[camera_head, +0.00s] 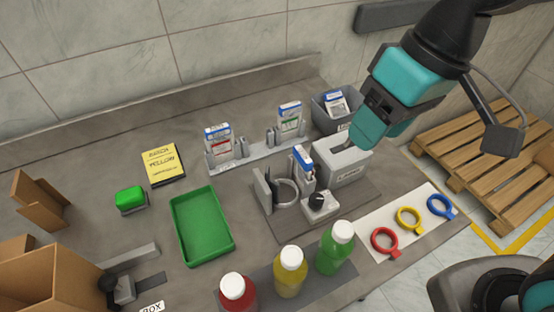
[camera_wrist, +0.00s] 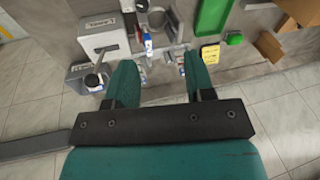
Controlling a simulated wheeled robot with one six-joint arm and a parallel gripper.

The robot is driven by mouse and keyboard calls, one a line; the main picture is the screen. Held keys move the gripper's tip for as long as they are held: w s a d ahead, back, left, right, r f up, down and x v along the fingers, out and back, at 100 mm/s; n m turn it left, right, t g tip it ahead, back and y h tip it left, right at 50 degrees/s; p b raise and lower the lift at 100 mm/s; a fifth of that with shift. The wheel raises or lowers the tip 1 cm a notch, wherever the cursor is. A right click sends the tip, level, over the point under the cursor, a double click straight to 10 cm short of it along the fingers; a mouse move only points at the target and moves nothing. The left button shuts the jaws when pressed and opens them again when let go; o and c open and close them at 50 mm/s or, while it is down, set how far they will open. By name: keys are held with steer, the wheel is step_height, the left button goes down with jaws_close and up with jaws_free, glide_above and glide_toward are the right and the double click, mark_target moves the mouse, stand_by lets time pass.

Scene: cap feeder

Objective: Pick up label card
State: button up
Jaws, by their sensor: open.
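Two white cards with blue tops stand upright in a grey holder in the head view, a left one with a red mark (camera_head: 218,142) and a right one with a green mark (camera_head: 289,118). A similar blue-topped piece (camera_head: 303,160) stands at the cap station beside a light grey box (camera_head: 345,166) with a slot. Another white-and-blue card (camera_head: 336,104) lies in a grey bin (camera_head: 325,122). I cannot tell which is the label card. My gripper (camera_head: 366,138) is open and empty, above the grey box; its teal fingers (camera_wrist: 162,70) stand apart in the wrist view.
A yellow batch sign (camera_head: 162,163), a green block (camera_head: 130,199) and a green tray (camera_head: 203,225) lie left. Red, yellow and green bottles (camera_head: 290,270) stand at the front. Coloured rings (camera_head: 408,219) lie right. A cardboard box (camera_head: 50,280) is front left.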

steer(key=w+a+f+m+t+h, duration=0.1)
steer(key=w+a+f, duration=0.15)
steer(key=w, duration=0.25)
steer(key=w+a+f+m+h, duration=0.1)
steer(key=w+a, duration=0.2)
steer(key=w, duration=0.2)
steer(key=p, duration=0.1)
glide_toward(304, 154)
steer(key=shift+h, duration=0.3)
steer(key=f, duration=0.5)
steer(key=shift+w+a+f, duration=0.2)
steer(key=shift+w+a, duration=0.1)
steer(key=shift+w, duration=0.05)
steer(key=shift+w+a+f+p, duration=0.1)
steer(key=shift+f+p, duration=0.15)
steer(key=shift+f, duration=0.75)
steer(key=shift+w+a+f+p, duration=0.15)
steer(key=shift+f+p, duration=0.1)
steer(key=shift+f, duration=0.75)
steer(key=shift+w+a+f+p, duration=0.1)
steer(key=shift+f+p, duration=0.15)
steer(key=shift+f, duration=0.75)
jaws_close()
